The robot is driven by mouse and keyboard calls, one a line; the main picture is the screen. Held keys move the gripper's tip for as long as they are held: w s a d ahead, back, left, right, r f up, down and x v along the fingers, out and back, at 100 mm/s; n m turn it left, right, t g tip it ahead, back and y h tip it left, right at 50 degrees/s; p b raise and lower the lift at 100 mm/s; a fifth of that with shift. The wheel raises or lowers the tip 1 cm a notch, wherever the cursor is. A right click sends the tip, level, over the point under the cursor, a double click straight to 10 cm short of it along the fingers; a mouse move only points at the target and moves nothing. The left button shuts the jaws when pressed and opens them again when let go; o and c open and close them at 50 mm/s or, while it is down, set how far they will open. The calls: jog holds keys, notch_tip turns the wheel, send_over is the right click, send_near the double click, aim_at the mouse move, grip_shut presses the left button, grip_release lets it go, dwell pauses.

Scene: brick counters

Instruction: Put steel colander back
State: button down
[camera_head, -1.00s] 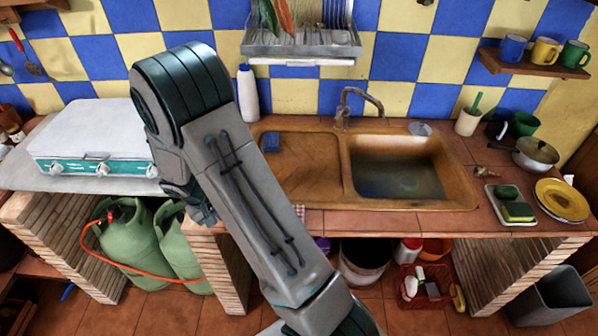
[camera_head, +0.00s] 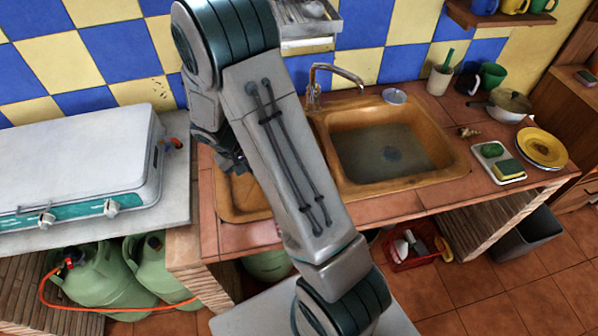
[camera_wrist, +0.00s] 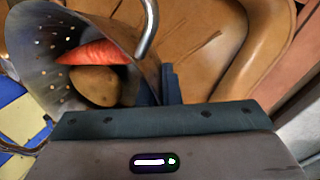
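The steel colander (camera_wrist: 60,22) shows at the left of the wrist view, with its perforated wall tilted and its mouth facing partly toward the camera. A red-orange carrot-like item (camera_wrist: 92,53) and a brown potato-like item (camera_wrist: 95,86) lie inside it. My gripper (camera_wrist: 160,88) has dark fingers on either side of the colander's near rim and appears shut on it. In the head view, my arm hides the colander, and the fingers do not show clearly.
The brown sink (camera_head: 335,135) with its tap (camera_head: 312,98) is right of my arm. A white stove (camera_head: 80,160) stands left. A sponge tray (camera_head: 497,160), yellow plates (camera_head: 542,147) and a lidded pan (camera_head: 508,105) occupy the right counter. Tiled counter (camera_head: 410,205) is bare along the front.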

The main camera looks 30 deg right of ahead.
jog(key=shift+n+t, duration=0.3)
jog(key=shift+n, duration=0.6)
jog(key=s+d+b, duration=0.1)
jog(key=d, duration=0.2)
jog(key=s+d+r+b, duration=0.1)
jog(key=d+b, duration=0.1)
jog(key=d, duration=0.2)
jog(key=s+d+r+b, duration=0.1)
jog(key=d+b, duration=0.1)
jog(key=d, duration=0.1)
jog(key=shift+d, duration=0.2)
jog(key=s+d+r+n+b, duration=0.2)
jog(key=s+d+b, duration=0.1)
jog(key=s+d, duration=0.25)
jog(key=shift+t, duration=0.3)
jog(key=w+a+f, duration=0.1)
jog(key=a+f, duration=0.1)
jog(key=a, duration=0.1)
jog(key=w+a+f, duration=0.1)
jog(key=a+f, duration=0.1)
jog(key=a, duration=0.1)
jog(key=w+a+f, duration=0.2)
jog(key=a, duration=0.1)
jog(key=shift+a+f, duration=0.3)
jog(key=shift+a, duration=0.1)
jog(key=shift+a+f, duration=0.15)
jog(key=shift+f+b, duration=0.45)
jog(key=shift+f, duration=1.5)
